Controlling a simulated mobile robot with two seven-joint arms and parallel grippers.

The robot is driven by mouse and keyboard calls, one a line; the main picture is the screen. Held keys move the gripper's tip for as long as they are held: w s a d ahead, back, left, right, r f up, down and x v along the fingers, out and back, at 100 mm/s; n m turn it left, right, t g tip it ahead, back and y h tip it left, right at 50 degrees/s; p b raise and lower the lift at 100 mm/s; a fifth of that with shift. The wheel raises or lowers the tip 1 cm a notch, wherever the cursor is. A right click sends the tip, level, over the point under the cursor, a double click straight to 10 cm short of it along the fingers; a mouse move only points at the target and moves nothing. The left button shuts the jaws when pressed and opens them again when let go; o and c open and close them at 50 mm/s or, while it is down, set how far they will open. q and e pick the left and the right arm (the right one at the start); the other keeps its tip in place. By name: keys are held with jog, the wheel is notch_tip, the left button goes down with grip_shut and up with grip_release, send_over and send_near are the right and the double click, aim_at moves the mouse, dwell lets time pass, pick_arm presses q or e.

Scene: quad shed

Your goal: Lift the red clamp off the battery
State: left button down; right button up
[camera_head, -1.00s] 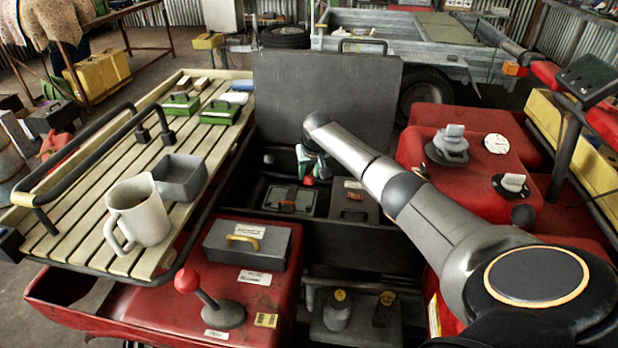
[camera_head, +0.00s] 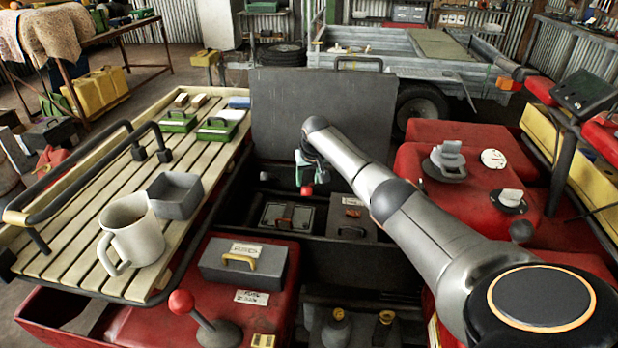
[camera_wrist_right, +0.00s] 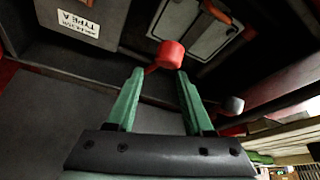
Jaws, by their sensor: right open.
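A small red cylindrical piece, apparently the red clamp (camera_head: 307,191), shows just below my right gripper (camera_head: 307,171) in the head view. In the right wrist view the clamp (camera_wrist_right: 171,54) lies just beyond the fingertips. My right gripper's two green fingers (camera_wrist_right: 159,72) are spread apart with nothing between them. Whether a fingertip touches the clamp, I cannot tell. A grey knob (camera_wrist_right: 233,104) stands to the right there. My left gripper is out of view.
A raised grey panel (camera_head: 315,122) stands behind. A slatted rack (camera_head: 80,236) with a mug (camera_head: 131,232) is at left. Red bodywork (camera_head: 425,170) is at right.

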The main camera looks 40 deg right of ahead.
jog(key=shift+r, duration=0.1)
jog(key=shift+s+a+r+p, duration=0.1)
jog(key=shift+s+r+p, duration=0.15)
jog(key=shift+r, duration=0.3)
jog(key=p+v, duration=0.1)
jog(key=v, duration=1)
